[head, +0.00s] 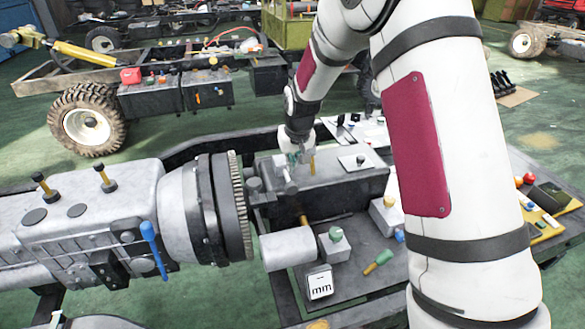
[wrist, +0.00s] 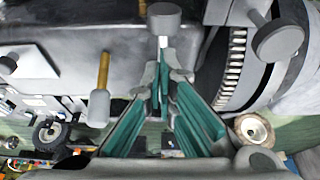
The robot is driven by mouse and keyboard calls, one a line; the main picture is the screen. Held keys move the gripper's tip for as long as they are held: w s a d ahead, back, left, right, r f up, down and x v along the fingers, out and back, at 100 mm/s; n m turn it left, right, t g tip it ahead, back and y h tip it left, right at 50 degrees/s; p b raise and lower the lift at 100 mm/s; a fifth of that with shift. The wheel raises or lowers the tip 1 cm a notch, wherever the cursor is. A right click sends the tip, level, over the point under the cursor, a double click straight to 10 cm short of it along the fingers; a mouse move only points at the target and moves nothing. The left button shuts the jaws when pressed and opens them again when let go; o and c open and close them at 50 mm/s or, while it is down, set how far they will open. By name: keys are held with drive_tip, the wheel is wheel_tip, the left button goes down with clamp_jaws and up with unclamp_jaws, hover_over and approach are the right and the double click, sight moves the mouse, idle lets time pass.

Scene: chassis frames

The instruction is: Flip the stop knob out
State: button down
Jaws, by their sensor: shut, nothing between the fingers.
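My gripper (head: 297,162) hangs over the left part of a grey metal box (head: 340,185) beside the geared flange. In the wrist view its green-padded fingers (wrist: 162,72) come together and hold nothing. A round grey knob (wrist: 164,16) on a short stem shows just beyond the fingertips; whether they touch it I cannot tell. Another grey knob on a yellow rod (wrist: 103,72) stands to the left, and a larger dark knob (wrist: 278,42) to the right. Which one is the stop knob is not clear. In the head view my gripper partly hides this area.
A large grey gearbox with a toothed ring (head: 240,205) fills the left. A white "mm" block (head: 319,286) and a green-topped block (head: 335,243) stand in front. A white plate with a knob (head: 360,161) lies right of my gripper.

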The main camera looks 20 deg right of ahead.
drive_tip(key=p+v, duration=0.1)
drive_tip(key=v, duration=0.4)
drive_tip(key=shift+r+p, duration=0.1)
drive_tip(key=shift+p, duration=0.2)
drive_tip(key=s+r+t, duration=0.1)
drive_tip(key=s+r, duration=1.5)
drive_tip(key=r, duration=0.1)
drive_tip(key=s+r, duration=0.1)
drive_tip(key=s, duration=0.9)
drive_tip(key=s+r, duration=0.2)
drive_tip(key=s, duration=0.9)
drive_tip(key=shift+s+r+t, duration=0.25)
drive_tip(key=shift+r+t, duration=0.1)
drive_tip(key=shift+t, duration=0.05)
